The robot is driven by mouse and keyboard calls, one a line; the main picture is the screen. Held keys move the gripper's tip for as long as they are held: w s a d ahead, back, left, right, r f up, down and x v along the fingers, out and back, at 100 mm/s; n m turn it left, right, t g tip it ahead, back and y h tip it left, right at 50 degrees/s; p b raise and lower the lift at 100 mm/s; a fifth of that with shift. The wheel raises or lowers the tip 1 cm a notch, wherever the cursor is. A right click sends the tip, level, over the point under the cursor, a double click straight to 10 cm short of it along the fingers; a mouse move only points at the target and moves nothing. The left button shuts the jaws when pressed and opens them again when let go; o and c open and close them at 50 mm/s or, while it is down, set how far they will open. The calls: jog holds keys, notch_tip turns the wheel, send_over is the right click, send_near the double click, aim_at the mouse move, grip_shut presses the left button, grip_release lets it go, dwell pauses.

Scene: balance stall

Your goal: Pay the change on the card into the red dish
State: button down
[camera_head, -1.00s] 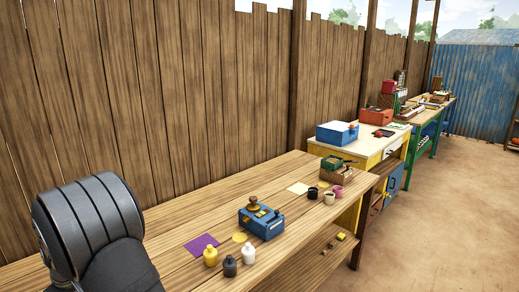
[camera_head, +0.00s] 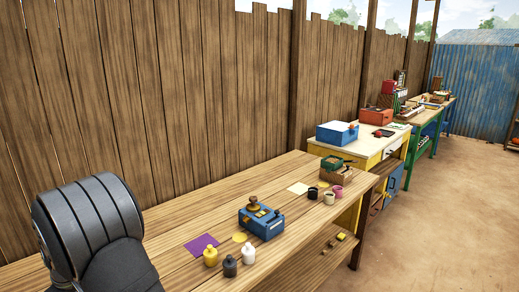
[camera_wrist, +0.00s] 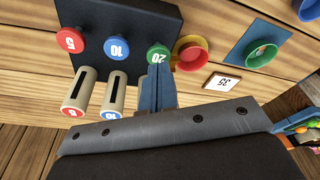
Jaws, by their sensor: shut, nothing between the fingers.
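In the wrist view, my gripper (camera_wrist: 159,72) is shut and empty, its blue fingertips at the green disc marked 20 (camera_wrist: 158,54); touching or not, I cannot tell. A red disc marked 5 (camera_wrist: 70,39) and a blue disc marked 10 (camera_wrist: 116,46) sit left of it along a dark board (camera_wrist: 135,20). Two slotted beige tubes, one with a red end (camera_wrist: 78,92) and one with a blue end (camera_wrist: 116,93), lie below them.
A green dish (camera_wrist: 260,53) with something red inside sits on a blue square (camera_wrist: 255,35) at right. In the head view, a wooden bench (camera_head: 165,225) carries a blue box (camera_head: 262,222), a purple sheet (camera_head: 202,245) and several small bottles. A plank fence stands behind.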

jog(key=shift+f, duration=1.1)
jog(key=shift+r, duration=1.25)
